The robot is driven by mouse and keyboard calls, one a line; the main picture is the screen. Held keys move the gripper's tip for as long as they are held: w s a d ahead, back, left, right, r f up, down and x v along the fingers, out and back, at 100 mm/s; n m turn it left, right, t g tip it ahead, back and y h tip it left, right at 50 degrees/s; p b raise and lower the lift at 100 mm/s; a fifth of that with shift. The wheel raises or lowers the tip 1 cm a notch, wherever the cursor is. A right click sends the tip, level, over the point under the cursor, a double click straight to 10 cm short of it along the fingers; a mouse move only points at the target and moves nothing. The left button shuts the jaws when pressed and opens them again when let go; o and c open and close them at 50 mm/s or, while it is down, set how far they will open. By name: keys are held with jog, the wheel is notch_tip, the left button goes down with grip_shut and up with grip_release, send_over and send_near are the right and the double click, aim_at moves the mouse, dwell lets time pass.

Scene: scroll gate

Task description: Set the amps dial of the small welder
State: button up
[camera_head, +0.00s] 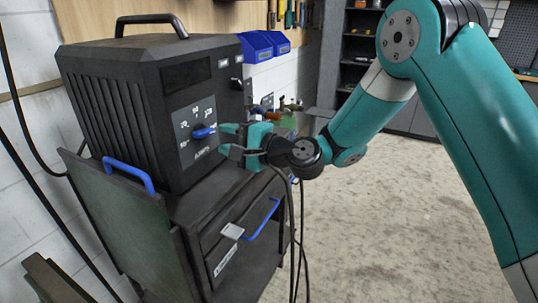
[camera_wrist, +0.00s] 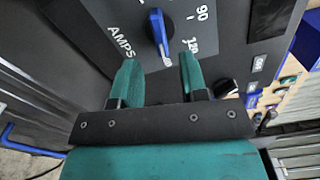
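The small welder (camera_head: 150,100) is a dark box on a cart. Its amps dial (camera_head: 203,132) has a blue bar-shaped knob on a grey plate with white numbers. In the wrist view the blue knob (camera_wrist: 158,32) lies ahead of my gripper (camera_wrist: 159,66), centred between the two teal fingers, which are apart. The "90" and "120" marks show right of the knob and "AMPS" to its left. In the head view my gripper (camera_head: 228,134) is just right of the knob, close to the panel. I cannot tell whether a finger touches it; the exact setting is unclear.
A black switch knob (camera_wrist: 226,88) sits right of my fingers in the wrist view. The cart (camera_head: 215,215) has a blue drawer handle (camera_head: 262,219) below. Cables hang beside the cart. Blue bins (camera_head: 256,46) are on the wall behind. Floor at right is clear.

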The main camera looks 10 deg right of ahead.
jog(key=b+v, duration=0.3)
jog(key=v, duration=0.9)
jog(key=shift+b, duration=0.4)
jog(key=shift+s, duration=0.1)
